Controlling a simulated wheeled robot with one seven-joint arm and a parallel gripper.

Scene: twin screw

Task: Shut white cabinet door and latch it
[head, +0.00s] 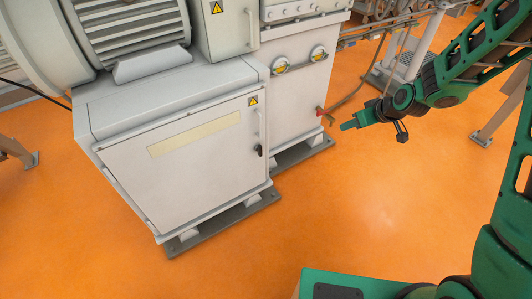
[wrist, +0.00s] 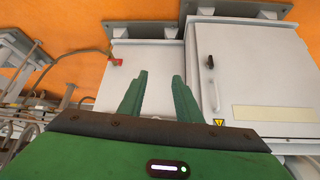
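The white cabinet door (head: 190,170) is on the front of a low white cabinet (head: 130,105) left of centre in the head view. It looks closed or nearly so; I cannot tell whether it sits fully flush. A black latch (head: 259,150) is near its right edge, below a pale upright bar handle (head: 262,124). The wrist view, turned upside down, shows the door (wrist: 250,70), the latch (wrist: 210,62) and the bar handle (wrist: 215,95) at right. My gripper (head: 345,125) is right of the cabinet, apart from it. Its two green fingers (wrist: 157,85) are spread and empty.
A taller white housing (head: 295,95) with a red-tipped fitting (head: 320,111) and hose stands right of the door. A grey base rail (head: 225,222) runs below the cabinet. The orange floor (head: 330,215) in front is clear. Pipes and a metal stand (head: 415,55) are behind my arm.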

